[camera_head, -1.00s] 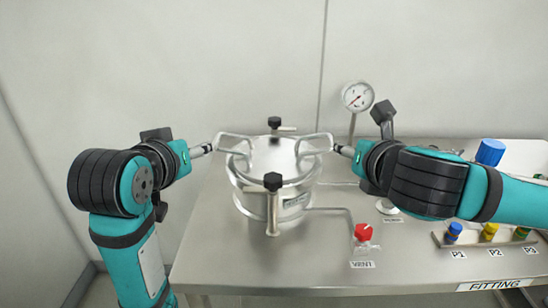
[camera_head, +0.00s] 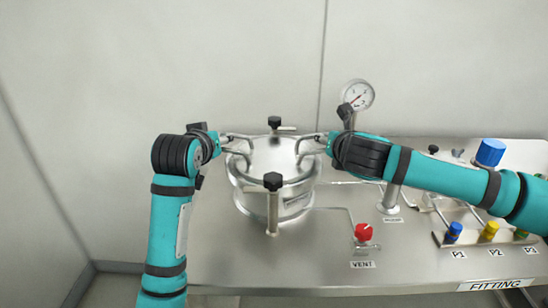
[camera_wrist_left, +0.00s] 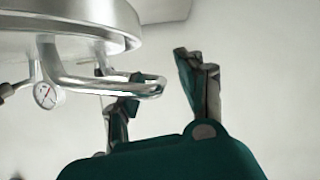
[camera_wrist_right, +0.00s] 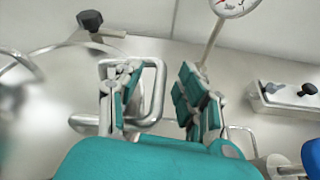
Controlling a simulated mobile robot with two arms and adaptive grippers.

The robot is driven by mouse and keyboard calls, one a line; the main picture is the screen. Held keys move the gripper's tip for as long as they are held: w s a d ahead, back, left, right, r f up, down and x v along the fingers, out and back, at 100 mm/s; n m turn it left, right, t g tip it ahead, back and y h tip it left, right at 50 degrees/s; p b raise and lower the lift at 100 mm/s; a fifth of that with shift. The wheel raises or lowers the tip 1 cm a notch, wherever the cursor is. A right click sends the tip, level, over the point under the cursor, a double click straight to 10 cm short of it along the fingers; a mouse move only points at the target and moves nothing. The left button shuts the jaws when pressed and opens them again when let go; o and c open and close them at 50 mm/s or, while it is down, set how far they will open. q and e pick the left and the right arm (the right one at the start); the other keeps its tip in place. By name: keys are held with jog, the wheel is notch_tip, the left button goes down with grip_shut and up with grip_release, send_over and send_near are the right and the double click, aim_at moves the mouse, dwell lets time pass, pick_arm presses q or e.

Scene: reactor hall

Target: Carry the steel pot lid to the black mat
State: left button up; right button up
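The round steel pot lid (camera_head: 272,158) sits level on the steel vessel (camera_head: 290,208), with a looped handle on each side. My left gripper (camera_head: 224,142) is at the left handle (camera_head: 238,140). In the left wrist view, its fingers (camera_wrist_left: 160,95) are apart, with the end of the handle loop (camera_wrist_left: 105,80) reaching between them. My right gripper (camera_head: 326,142) is at the right handle (camera_head: 305,140). In the right wrist view, its fingers (camera_wrist_right: 160,100) are apart, with the handle loop (camera_wrist_right: 157,85) partly between them. The black mat is in none of the views.
Black-knobbed clamps stand at the vessel's front (camera_head: 273,182) and back (camera_head: 275,122). A pressure gauge (camera_head: 357,95) rises behind my right arm. A red vent knob (camera_head: 363,232) and a fitting rack (camera_head: 480,240) are at the right. The tabletop's front left is clear.

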pick_arm(q)
grip_shut()
pick_arm(e)
grip_shut()
